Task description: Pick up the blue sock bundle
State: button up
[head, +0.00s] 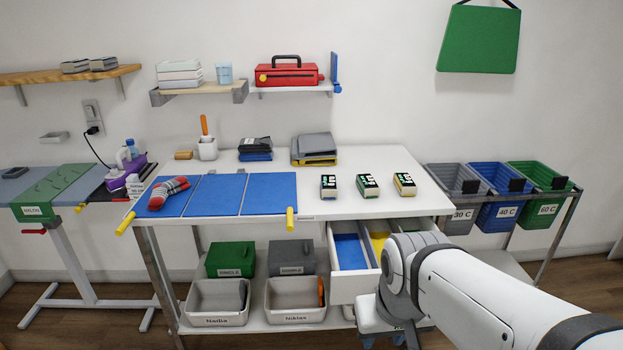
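I cannot pick out a blue sock bundle for certain. A red and grey striped sock bundle (168,192) lies on the left panel of the blue folding board (215,196) on the white table. My arm reaches in from the lower right. My gripper (382,341) points down at the bottom edge, in front of the open drawer (355,289). Small blue parts show at its lower end, cut off by the frame; I cannot tell whether they are fingertips or something held. The drawer has blue and yellow compartments, and my arm hides its right part.
Three small blocks with dark faces (367,186) stand on the white table (300,212). Folded dark cloths (255,149) lie at its back. Grey bins (217,303) sit on the lower shelf. Grey, blue and green crates (499,181) stand on a rack at right.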

aim_at(328, 184)
jog(key=u, duration=0.05)
jog(key=i, duration=0.95)
jog(key=z, duration=0.1)
